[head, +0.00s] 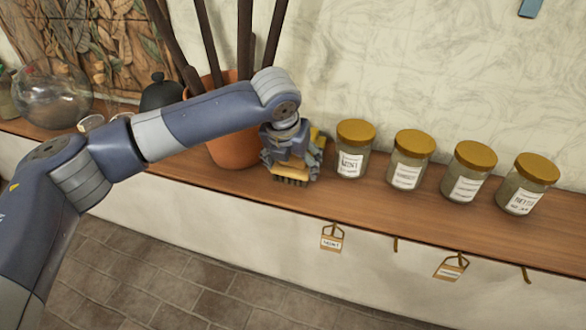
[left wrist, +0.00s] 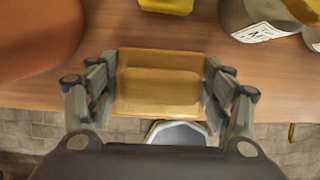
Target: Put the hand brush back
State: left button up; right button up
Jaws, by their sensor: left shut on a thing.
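The hand brush (head: 291,173) has a wooden back and dark bristles that point down. My left gripper (head: 293,160) is shut on it, with a finger on each side. In the left wrist view the wooden back of the brush (left wrist: 160,82) lies between the two fingers (left wrist: 160,92). The brush is at the shelf's front edge, right of the terracotta pot (head: 234,150). I cannot tell whether its bristles touch the shelf. My right gripper is not in view.
The wooden shelf (head: 400,212) runs along the wall. Several lidded jars (head: 352,150) stand right of the brush. A yellow block (left wrist: 166,5) lies behind it. Tags (head: 332,240) hang below the front edge. A glass bowl (head: 52,95) and a dark vessel (head: 160,93) stand left.

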aim_at(292, 168)
pick_arm(q)
notch_tip(292, 168, down, 3)
jog(key=shift+r+p, duration=0.2)
jog(key=shift+p, duration=0.5)
jog(key=shift+f, duration=0.45)
jog(key=o, duration=1)
jog(key=shift+f, duration=0.1)
jog(key=shift+o, duration=0.2)
jog(key=shift+s+r, duration=0.1)
jog(key=shift+r, duration=0.2)
jog(key=b+v, duration=0.2)
jog(key=v, duration=0.9)
jog(key=shift+r, duration=0.3)
